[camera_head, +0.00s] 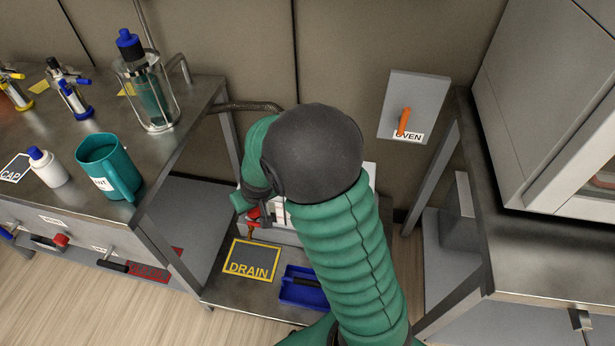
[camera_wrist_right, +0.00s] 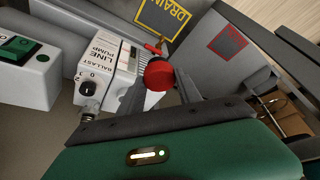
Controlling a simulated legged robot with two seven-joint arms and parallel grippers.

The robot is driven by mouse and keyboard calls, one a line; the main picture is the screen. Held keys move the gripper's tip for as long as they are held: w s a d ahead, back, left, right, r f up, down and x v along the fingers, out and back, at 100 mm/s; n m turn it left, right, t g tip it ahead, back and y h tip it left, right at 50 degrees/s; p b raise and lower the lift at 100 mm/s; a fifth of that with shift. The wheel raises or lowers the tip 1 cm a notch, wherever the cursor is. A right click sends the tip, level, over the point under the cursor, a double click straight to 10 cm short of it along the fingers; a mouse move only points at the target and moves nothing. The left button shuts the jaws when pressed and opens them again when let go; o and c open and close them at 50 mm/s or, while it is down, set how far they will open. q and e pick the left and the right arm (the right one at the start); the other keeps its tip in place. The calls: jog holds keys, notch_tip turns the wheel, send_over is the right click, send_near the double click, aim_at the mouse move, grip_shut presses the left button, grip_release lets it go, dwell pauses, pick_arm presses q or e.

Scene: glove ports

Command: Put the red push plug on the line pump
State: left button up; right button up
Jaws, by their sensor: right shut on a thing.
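The line pump (camera_wrist_right: 108,58) is a white box with "BALLAST" and "LINE PUMP" lettering and a black dial in the right wrist view. In the head view my right arm hides most of it. My right gripper (camera_wrist_right: 160,88) is shut on the red push plug (camera_wrist_right: 158,75), a round red piece between its fingers, close beside the pump's end. I cannot tell whether the plug touches the pump. In the head view the right gripper (camera_head: 252,205) is small and partly covered by my arm. My left gripper is not in view.
A DRAIN plate (camera_head: 250,262) and a blue tray (camera_head: 301,287) lie on the low shelf. The left bench holds a teal jug (camera_head: 108,165), a white bottle (camera_head: 47,168) and a caged bottle (camera_head: 148,95). An orange oven handle (camera_head: 403,121) is on the wall.

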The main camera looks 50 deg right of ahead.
jog(key=s+d+r+m+h, duration=0.1)
jog(key=s+d+r+m, duration=0.1)
jog(key=s+d, duration=0.6)
jog(key=s+d+r+m+h, duration=0.1)
jog(key=s+d+r+m, duration=0.15)
jog(key=s, duration=0.95)
jog(key=shift+g+y, duration=0.3)
jog(key=shift+g, duration=0.1)
jog(key=w+d, duration=0.2)
jog(key=d, duration=0.2)
jog(key=w+d+f, duration=0.1)
jog(key=w+d, duration=0.2)
jog(key=d, duration=0.2)
jog(key=w+d+f, duration=0.1)
jog(key=w+d, duration=0.2)
jog(key=d, duration=0.1)
jog(key=shift+w+d+f+b, duration=0.1)
jog(key=shift+d+f+b, duration=0.1)
jog(key=shift+b, duration=0.15)
jog(key=shift+w+d+r, duration=0.1)
jog(key=shift+w+d, duration=0.1)
jog(key=shift+d, duration=0.05)
jog(key=f+b, duration=0.2)
jog(key=f, duration=0.1)
jog(key=shift+w+d+f+b, duration=0.1)
jog(key=shift+d+f+b, duration=0.1)
jog(key=shift+f+b, duration=0.1)
jog(key=shift+r, duration=0.15)
